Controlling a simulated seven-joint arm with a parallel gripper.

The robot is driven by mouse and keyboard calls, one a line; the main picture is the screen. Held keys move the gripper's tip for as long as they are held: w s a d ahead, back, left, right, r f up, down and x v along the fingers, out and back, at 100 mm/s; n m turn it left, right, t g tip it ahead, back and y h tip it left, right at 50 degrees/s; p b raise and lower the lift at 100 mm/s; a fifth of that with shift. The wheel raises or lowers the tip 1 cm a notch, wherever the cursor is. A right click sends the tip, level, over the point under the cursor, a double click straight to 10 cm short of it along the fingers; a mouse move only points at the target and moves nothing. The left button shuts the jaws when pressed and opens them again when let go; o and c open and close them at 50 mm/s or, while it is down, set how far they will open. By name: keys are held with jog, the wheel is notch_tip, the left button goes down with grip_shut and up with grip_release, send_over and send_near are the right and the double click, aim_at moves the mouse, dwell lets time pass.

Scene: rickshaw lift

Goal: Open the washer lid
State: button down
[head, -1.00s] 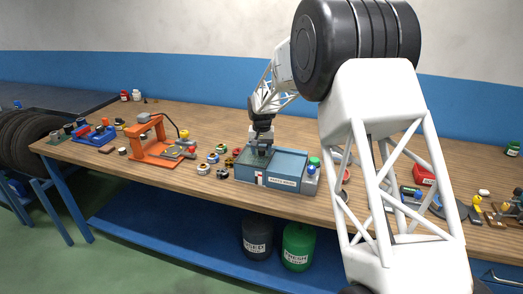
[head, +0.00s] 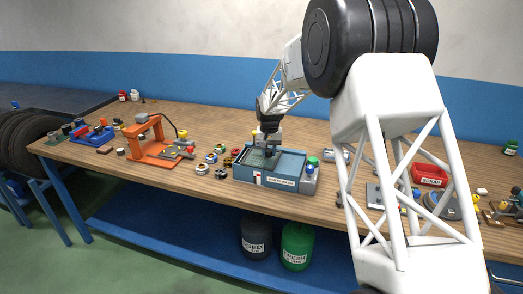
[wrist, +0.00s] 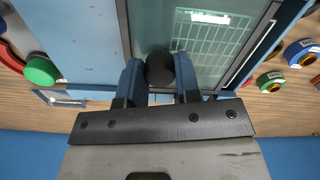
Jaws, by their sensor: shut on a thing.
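The washer (head: 262,182) is a blue box with a label on its front, standing on the bench. Its lid is a greenish glass panel (wrist: 222,35), with a white wire grid showing through it in the wrist view. A black round knob (wrist: 160,68) sits on the panel. My gripper (wrist: 160,78) is shut on this knob, one blue finger on each side.
A green-capped item (head: 313,161) stands at the washer's right end. Several small round parts (head: 212,158) and an orange press (head: 153,140) are to the left. A red bin (head: 430,175) is at right. Two drums, one green (head: 297,246), stand below.

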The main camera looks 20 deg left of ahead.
jog(key=d, duration=0.9)
jog(key=shift+d, duration=0.35)
jog(key=c, duration=0.8)
grip_release()
jog(key=shift+r, duration=0.1)
jog(key=shift+r, duration=3.8)
